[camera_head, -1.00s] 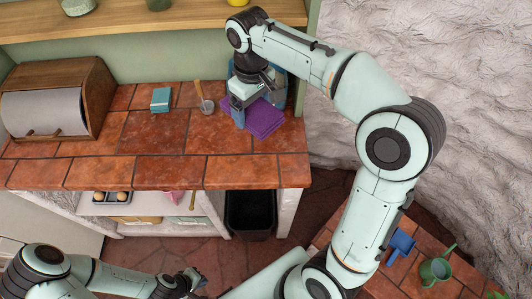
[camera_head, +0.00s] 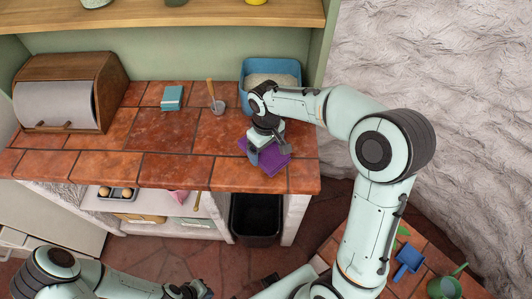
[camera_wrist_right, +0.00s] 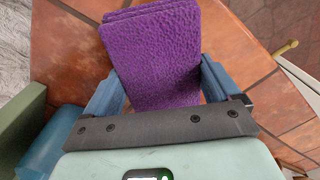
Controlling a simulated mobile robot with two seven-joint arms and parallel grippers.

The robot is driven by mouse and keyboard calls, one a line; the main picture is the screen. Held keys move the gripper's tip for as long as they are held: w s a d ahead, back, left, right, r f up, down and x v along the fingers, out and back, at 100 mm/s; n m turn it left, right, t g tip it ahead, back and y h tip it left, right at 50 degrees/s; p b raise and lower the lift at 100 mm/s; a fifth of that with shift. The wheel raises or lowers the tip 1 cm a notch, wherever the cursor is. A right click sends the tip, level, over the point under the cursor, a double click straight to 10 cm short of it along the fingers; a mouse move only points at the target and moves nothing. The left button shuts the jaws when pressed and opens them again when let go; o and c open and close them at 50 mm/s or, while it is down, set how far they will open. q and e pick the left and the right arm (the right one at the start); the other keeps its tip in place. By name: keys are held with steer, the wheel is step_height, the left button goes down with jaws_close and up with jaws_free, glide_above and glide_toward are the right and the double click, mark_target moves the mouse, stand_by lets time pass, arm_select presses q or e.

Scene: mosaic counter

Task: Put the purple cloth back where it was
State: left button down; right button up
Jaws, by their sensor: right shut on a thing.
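The purple cloth (camera_head: 274,160), a folded stack, is over the front right part of the tiled counter (camera_head: 185,138). My right gripper (camera_head: 258,157) points down at it and is shut on it. In the right wrist view the cloth (camera_wrist_right: 155,55) lies between the two blue fingers, its layered far edge sticking out beyond them. I cannot tell whether it touches the tiles or hangs just above them. My left gripper (camera_head: 195,290) is low at the bottom edge, away from the counter, and its jaws are too small to read.
A blue tub (camera_head: 259,70) stands at the counter's back right, behind my right wrist. A mortar with a pestle (camera_head: 217,104), a teal box (camera_head: 172,97) and a wooden bread bin (camera_head: 112,92) stand to the left. A black bin (camera_head: 257,217) is below.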

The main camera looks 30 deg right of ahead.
mark_target(266, 150)
steer(key=shift+f, duration=1.35)
steer(key=shift+f, duration=0.25)
steer(key=o, duration=0.7)
steer(key=shift+o, duration=0.2)
steer(key=shift+r, duration=0.1)
